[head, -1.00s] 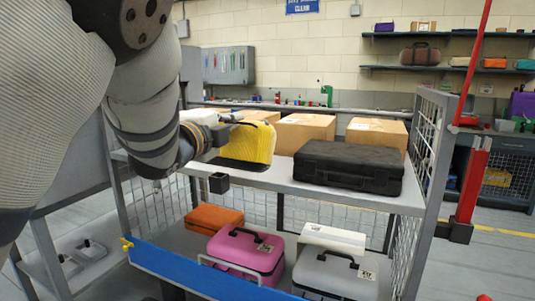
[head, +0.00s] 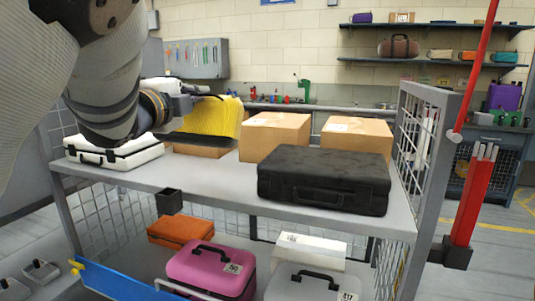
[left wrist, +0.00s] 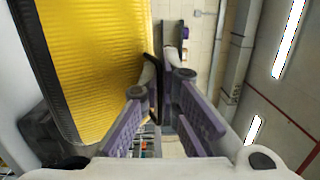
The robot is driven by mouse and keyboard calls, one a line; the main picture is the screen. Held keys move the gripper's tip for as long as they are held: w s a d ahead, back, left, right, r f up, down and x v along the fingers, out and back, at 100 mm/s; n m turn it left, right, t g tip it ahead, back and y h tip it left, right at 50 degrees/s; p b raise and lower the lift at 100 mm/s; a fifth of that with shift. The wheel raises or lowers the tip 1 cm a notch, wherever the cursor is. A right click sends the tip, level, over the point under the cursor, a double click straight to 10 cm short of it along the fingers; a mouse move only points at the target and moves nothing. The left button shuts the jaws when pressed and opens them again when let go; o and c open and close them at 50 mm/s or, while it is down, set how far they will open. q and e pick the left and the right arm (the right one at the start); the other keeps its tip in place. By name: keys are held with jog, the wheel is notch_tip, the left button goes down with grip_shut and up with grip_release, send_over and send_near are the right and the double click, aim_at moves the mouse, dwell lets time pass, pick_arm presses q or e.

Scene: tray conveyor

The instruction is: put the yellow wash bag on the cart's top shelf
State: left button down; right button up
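The yellow wash bag (head: 213,117) has a ribbed yellow side and a dark edge. In the head view it hangs tilted above the left back of the cart's top shelf (head: 222,178), apart from it. My left gripper (head: 198,90) is at the bag's upper left. In the left wrist view the bag (left wrist: 100,60) fills the left side, and its dark handle (left wrist: 155,95) lies between the purple-padded fingers (left wrist: 163,85), which are shut on it. My right gripper is out of view.
Pink (head: 210,268) and orange (head: 180,231) cases stand below. The shelf's front middle is bare. A mesh side (head: 415,140) closes the right end.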

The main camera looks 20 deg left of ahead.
pick_arm(q)
jog(key=w+a+f+b, duration=0.2)
jog(key=w+a+f, duration=0.4)
jog(key=w+f, duration=0.6)
jog(key=shift+a+f+b, duration=0.2)
jog(key=shift+f+b, duration=0.15)
jog(key=shift+f, duration=0.15)
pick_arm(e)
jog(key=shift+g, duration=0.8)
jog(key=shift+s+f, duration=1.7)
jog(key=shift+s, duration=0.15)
pick_arm(q)
jog(key=shift+f, duration=0.15)
jog(key=c, duration=1.8)
grip_release()
